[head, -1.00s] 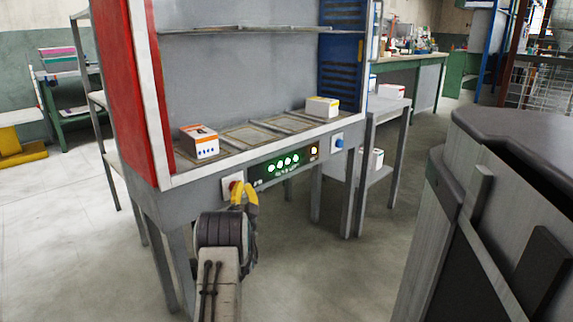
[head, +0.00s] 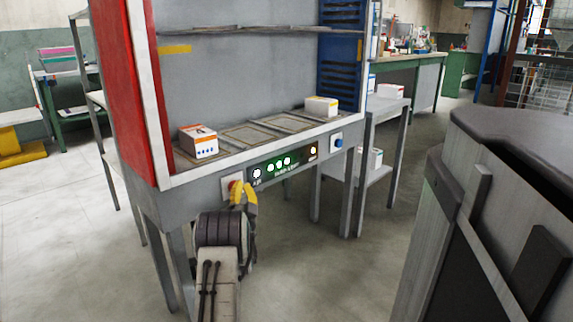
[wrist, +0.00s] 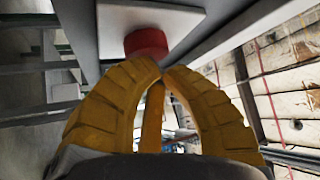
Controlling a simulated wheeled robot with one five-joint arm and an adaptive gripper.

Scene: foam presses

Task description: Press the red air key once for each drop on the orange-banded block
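The red air key (head: 233,186) sits on a pale plate at the left of the press front, partly hidden by my gripper (head: 244,188). In the wrist view the red key (wrist: 147,42) is just beyond the yellow fingertips (wrist: 163,70), which meet; the gripper is shut and empty. I cannot tell whether the tips touch the key.
A yellow-banded block (head: 321,106) stands at the right of the bed. A panel with lights (head: 283,167) lies between the red key and a blue key (head: 337,141). A yellow bar (head: 175,49) shows on the back wall. A grey cabinet (head: 510,190) stands at the right.

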